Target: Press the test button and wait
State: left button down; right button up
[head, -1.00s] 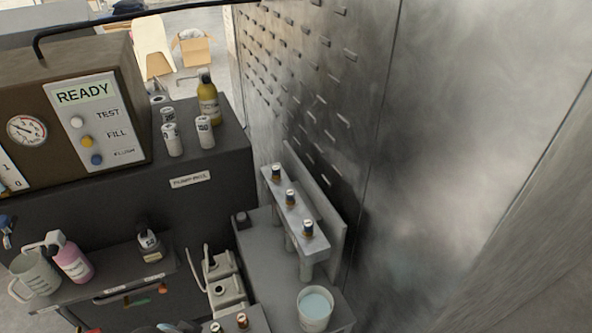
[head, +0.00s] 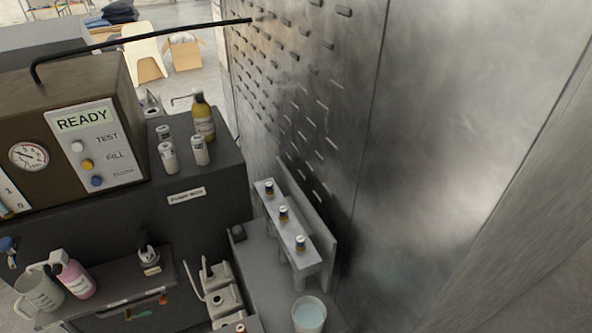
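The test button is a white round button (head: 77,147) on the pale panel (head: 98,166) of the brown machine (head: 60,90), beside the word TEST. A yellow button (head: 87,165) and a blue button (head: 96,182) sit below it, beside FILL and FLUSH. The display (head: 82,120) reads READY. A round dial gauge (head: 28,156) is left of the panel. Neither of my grippers shows in the head view.
Several white canisters (head: 169,158) and a yellow bottle (head: 203,118) stand on the dark cabinet. A jug (head: 40,290) and pink bottle (head: 77,279) stand on a lower shelf. A rack (head: 292,232) and bucket (head: 309,314) are near the metal wall (head: 450,150).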

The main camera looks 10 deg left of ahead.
aim_at(76, 146)
jog(key=u, duration=1.55)
